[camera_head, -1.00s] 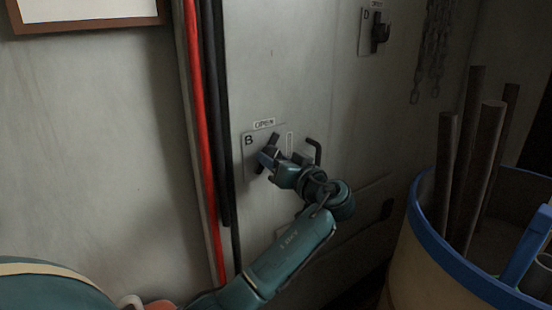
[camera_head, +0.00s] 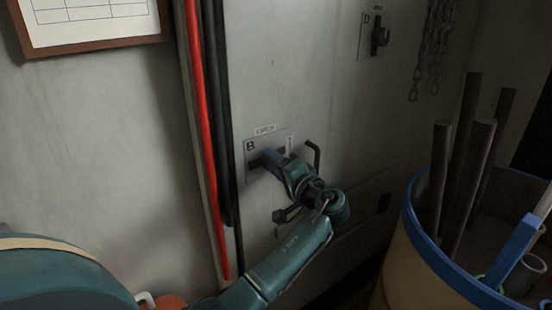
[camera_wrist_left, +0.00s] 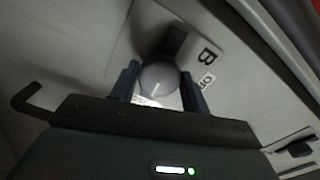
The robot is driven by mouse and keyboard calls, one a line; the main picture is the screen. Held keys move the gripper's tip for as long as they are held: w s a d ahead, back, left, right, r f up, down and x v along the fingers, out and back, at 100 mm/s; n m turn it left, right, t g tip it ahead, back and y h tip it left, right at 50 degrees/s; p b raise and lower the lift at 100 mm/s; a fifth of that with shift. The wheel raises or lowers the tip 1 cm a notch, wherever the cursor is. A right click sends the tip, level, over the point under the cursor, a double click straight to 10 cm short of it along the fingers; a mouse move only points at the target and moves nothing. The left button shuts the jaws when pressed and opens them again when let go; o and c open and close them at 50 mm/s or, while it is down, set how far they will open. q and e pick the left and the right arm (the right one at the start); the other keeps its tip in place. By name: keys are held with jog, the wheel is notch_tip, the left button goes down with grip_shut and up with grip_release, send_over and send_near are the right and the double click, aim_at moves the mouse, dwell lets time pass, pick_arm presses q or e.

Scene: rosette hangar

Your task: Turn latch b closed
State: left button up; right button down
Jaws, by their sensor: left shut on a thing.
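Latch b is on a grey plate (camera_head: 249,173) marked B on the wall, with a small label (camera_head: 265,130) above it. In the head view, my left gripper (camera_head: 270,160) covers most of the latch; dark parts of its handle (camera_head: 255,163) show beside the fingers, lying roughly sideways. In the left wrist view, the latch's round grey hub (camera_wrist_left: 158,78) with a white line sits between the two fingers of my left gripper (camera_wrist_left: 160,88). The dark handle (camera_wrist_left: 175,40) sticks out beyond the hub. My left gripper is shut on the latch. My right gripper is out of view.
A hooked dark handle (camera_head: 315,155) sticks out just right of the plate. Red and black pipes (camera_head: 197,100) run down the wall at left. A blue-rimmed barrel (camera_head: 416,222) with rods stands at right. Latch D (camera_head: 379,37) is higher up, near hanging chains (camera_head: 432,45).

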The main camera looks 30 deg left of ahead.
pick_arm(q)
jog(key=shift+m+p, duration=0.35)
jog(key=shift+m, duration=0.25)
jog(key=o, duration=1)
jog(key=shift+b+v, duration=1.65)
jog(key=shift+v, duration=4.95)
jog(key=shift+s+f, duration=0.1)
